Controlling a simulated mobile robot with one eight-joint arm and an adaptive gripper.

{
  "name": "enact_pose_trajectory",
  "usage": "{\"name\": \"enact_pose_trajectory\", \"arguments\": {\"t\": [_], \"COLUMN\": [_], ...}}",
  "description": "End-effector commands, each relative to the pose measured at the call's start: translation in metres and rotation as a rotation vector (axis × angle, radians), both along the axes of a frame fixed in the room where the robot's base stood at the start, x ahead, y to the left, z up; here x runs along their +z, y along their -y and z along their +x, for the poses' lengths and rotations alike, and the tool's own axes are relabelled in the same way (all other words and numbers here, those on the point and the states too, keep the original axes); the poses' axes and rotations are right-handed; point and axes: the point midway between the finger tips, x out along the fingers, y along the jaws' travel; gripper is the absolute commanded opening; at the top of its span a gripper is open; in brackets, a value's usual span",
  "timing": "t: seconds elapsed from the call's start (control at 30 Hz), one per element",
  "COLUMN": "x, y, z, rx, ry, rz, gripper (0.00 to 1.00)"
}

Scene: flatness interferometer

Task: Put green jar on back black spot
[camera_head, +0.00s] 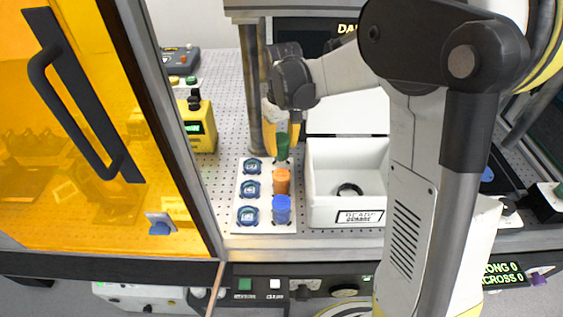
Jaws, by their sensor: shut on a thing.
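The green jar (283,147) is upright between the yellow fingers of my gripper (282,143), which is shut on it. It is at the back right end of the white tray (266,208); I cannot tell whether its base touches the tray. In the tray's right column, an orange jar (282,180) stands in the middle and a blue jar (282,209) at the front. In the left column are three round dark-ringed spots: back (253,167), middle (250,189) and front (248,215). The green jar is right of the back one.
A white bin (324,205) with a black ring (350,190) stands right of the tray. A yellow device (199,125) stands behind left. A metal post (251,80) rises close by my gripper. An orange-paned door (90,140) bounds the left side.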

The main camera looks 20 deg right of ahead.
Motion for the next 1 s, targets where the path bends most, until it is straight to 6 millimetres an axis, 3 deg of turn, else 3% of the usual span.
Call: {"name": "enact_pose_trajectory", "arguments": {"t": [0.43, 0.8, 0.83, 0.87, 0.9, 1.0], "x": [-0.051, -0.055, -0.055, -0.054, -0.054, -0.054], "y": [0.000, 0.000, 0.000, 0.000, 0.000, 0.000], "z": [0.000, 0.000, 0.000, 0.000, 0.000, 0.000], "rx": [0.000, 0.000, 0.000, 0.000, 0.000, 0.000], "ry": [0.000, 0.000, 0.000, 0.000, 0.000, 0.000], "rz": [0.000, 0.000, 0.000, 0.000, 0.000, 0.000], "gripper": [0.08, 0.08, 0.46, 0.55, 0.59, 0.59]}}
